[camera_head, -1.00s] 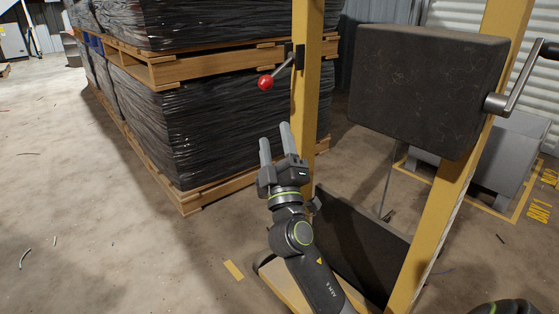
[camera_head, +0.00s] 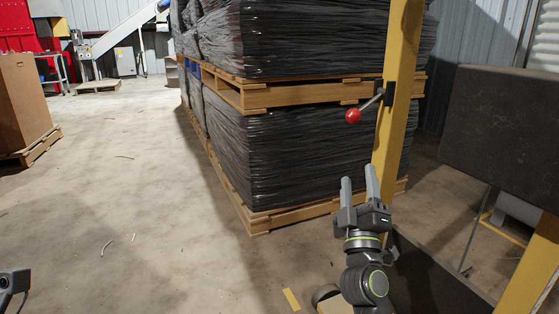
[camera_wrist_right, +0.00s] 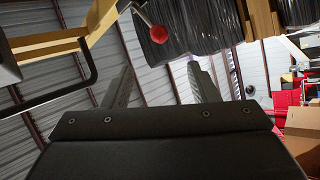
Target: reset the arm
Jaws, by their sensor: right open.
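My right gripper (camera_head: 359,186) is raised in front of the yellow post, its two grey fingers pointing up, apart and empty. In the right wrist view its fingers (camera_wrist_right: 160,85) are spread with nothing between them. A lever with a red ball knob (camera_head: 353,116) sticks out from the yellow post (camera_head: 396,100), above the fingertips and apart from them. The red knob also shows in the right wrist view (camera_wrist_right: 158,34), beyond the fingers. At the lower left edge of the head view a small dark piece of my left arm shows; its jaws cannot be made out.
Black-wrapped bales (camera_head: 300,150) on wooden pallets stand behind the gripper. A dark panel (camera_head: 505,130) stands at the right. A brown box (camera_head: 20,105) on a pallet is at the far left. The concrete floor (camera_head: 130,200) at left is mostly clear, with a few cable scraps.

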